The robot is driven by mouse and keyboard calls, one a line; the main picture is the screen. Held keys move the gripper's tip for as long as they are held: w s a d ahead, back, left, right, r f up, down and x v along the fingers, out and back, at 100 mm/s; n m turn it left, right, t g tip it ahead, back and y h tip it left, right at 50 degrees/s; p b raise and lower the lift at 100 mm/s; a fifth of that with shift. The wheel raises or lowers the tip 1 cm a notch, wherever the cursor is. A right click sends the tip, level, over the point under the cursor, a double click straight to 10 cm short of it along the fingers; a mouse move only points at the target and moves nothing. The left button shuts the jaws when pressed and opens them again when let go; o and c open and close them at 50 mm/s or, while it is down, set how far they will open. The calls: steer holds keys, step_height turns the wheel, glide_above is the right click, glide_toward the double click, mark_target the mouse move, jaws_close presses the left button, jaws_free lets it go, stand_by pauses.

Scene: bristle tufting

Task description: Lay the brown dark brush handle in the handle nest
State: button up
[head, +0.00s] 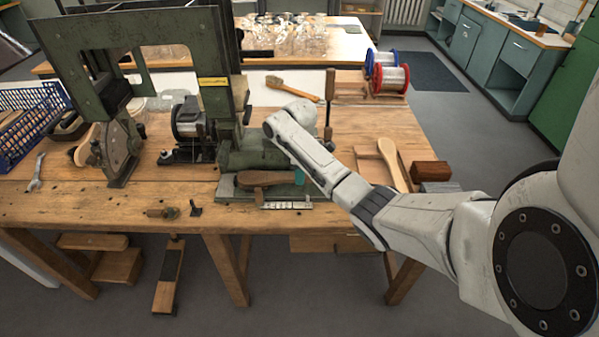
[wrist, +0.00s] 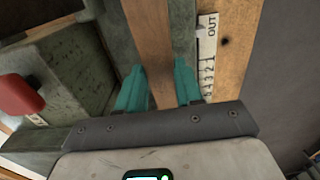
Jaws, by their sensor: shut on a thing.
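The dark brown brush handle (head: 262,179) lies roughly level over the green bed (head: 230,193) at the front of the tufting machine. In the wrist view the handle (wrist: 150,35) runs away between the teal fingertips. My gripper (wrist: 161,82) is shut on it; only a bit of teal shows in the head view, at the handle's right end. Whether the handle touches the bed or sits in the nest I cannot tell; the nest's outline is hidden under the handle and arm.
A white scale (wrist: 207,55) marked OUT runs beside the handle. The green machine frame (head: 225,55) stands behind. A pale wooden handle (head: 390,158) and a dark block (head: 431,171) lie to the right.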

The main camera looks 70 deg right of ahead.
steer(key=shift+f, duration=0.2)
steer(key=o, duration=1.6)
steer(key=shift+r, duration=0.1)
steer(key=shift+r+p, duration=3.45)
steer(key=shift+p, duration=0.05)
